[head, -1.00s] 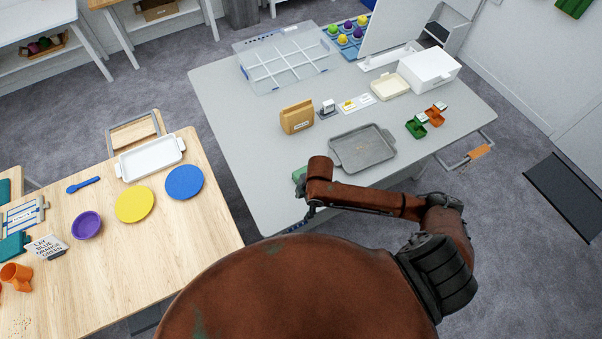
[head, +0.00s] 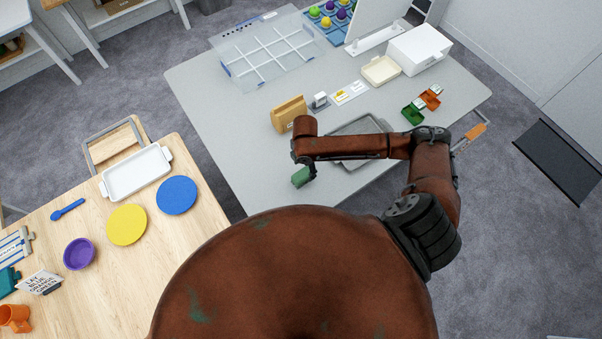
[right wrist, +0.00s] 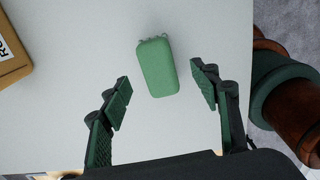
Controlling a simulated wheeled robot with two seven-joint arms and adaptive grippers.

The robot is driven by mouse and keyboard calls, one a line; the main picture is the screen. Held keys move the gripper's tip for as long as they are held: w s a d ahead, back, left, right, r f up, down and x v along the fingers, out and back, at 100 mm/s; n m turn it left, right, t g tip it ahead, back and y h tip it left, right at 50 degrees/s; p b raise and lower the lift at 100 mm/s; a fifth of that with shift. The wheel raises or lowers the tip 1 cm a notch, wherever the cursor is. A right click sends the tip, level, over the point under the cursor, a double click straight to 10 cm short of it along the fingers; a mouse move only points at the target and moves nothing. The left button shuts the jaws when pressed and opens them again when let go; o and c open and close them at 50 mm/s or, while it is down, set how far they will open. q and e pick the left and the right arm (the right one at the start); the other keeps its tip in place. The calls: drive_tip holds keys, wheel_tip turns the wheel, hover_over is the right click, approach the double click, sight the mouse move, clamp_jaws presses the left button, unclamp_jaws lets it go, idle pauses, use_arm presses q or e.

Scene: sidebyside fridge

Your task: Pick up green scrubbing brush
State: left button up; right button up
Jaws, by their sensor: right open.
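The green scrubbing brush (right wrist: 158,67) lies on the grey table, and in the right wrist view its rounded green body shows with small bristle-like bits at its far end. It also shows in the head view (head: 301,177), partly hidden by my right arm. My right gripper (right wrist: 160,88) is open, with one finger on each side of the brush's near end and gaps on both sides. In the head view, my right gripper (head: 307,165) is close by the brush. I cannot tell its exact height above the table. My left gripper is not in view.
A grey tray (head: 372,125) sits behind my right arm. A tan box (head: 289,113) stands beyond the gripper; its corner shows in the right wrist view. Green and orange small bins (head: 412,114) are further right. A wooden table (head: 110,285) with plates is at left.

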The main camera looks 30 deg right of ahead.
sight(302, 174)
drive_tip(key=f, duration=0.1)
drive_tip(key=f+p, duration=0.1)
drive_tip(key=f, duration=0.1)
drive_tip(key=shift+a, duration=0.4)
drive_tip(key=shift+w+f, duration=0.2)
drive_tip(key=shift+f, duration=0.9)
drive_tip(key=shift+s+f, duration=0.1)
drive_tip(key=shift+f, duration=0.1)
drive_tip(key=shift+c, duration=1.3)
drive_tip(key=c, duration=1)
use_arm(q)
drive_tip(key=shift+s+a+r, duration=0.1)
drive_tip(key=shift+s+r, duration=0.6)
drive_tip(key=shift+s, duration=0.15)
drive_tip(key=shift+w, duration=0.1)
